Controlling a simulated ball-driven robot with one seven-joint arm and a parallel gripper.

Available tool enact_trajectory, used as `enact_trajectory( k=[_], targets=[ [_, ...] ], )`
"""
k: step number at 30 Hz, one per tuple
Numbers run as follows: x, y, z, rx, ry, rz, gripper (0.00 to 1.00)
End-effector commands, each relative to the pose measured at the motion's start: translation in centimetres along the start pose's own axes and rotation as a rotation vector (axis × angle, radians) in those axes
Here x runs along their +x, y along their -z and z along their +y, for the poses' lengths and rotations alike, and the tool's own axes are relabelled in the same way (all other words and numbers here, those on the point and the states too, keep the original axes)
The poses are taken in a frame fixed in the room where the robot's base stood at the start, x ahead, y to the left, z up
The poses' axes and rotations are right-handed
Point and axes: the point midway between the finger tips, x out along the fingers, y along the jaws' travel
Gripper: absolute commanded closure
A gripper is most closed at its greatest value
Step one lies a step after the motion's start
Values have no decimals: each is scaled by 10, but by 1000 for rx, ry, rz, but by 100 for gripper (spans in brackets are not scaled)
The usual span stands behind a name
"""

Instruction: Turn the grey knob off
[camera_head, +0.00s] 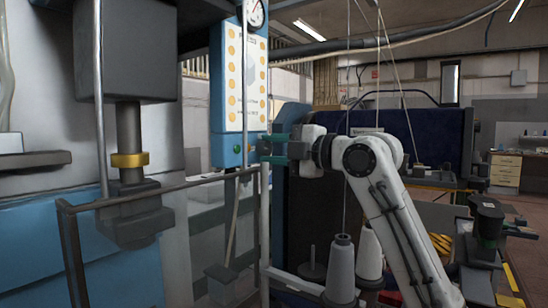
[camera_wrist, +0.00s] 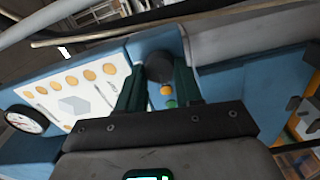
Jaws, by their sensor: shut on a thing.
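The grey knob (camera_wrist: 159,66) is a dark round knob on the blue panel, seen in the wrist view between the tips of my two dark green fingers. My gripper (camera_wrist: 160,78) is shut on it, one finger on each side. In the head view my gripper (camera_head: 266,148) reaches in from the right to the lower right edge of the blue control box (camera_head: 228,125). I cannot tell which way the knob is turned. An orange button and a green button (camera_wrist: 170,104) sit close by, between my fingers in the wrist view.
The panel face (camera_wrist: 75,92) carries a row of round orange marks, and a pressure gauge (camera_head: 255,12) is at its top. A metal rail (camera_head: 160,195) runs below my gripper. Thread cones (camera_head: 341,270) stand lower down. A large grey machine head (camera_head: 125,50) is at left.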

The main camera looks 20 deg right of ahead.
Motion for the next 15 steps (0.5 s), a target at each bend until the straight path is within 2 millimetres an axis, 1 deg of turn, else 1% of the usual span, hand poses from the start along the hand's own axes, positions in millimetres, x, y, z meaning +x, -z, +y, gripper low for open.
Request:
enact_trajectory(
  k=[1,6,15],
  targets=[
    [0,0,-3,-22,4,1,96],
    [0,0,-3,-84,5,0,96],
    [0,0,-3,-123,6,1,96]
  ],
)
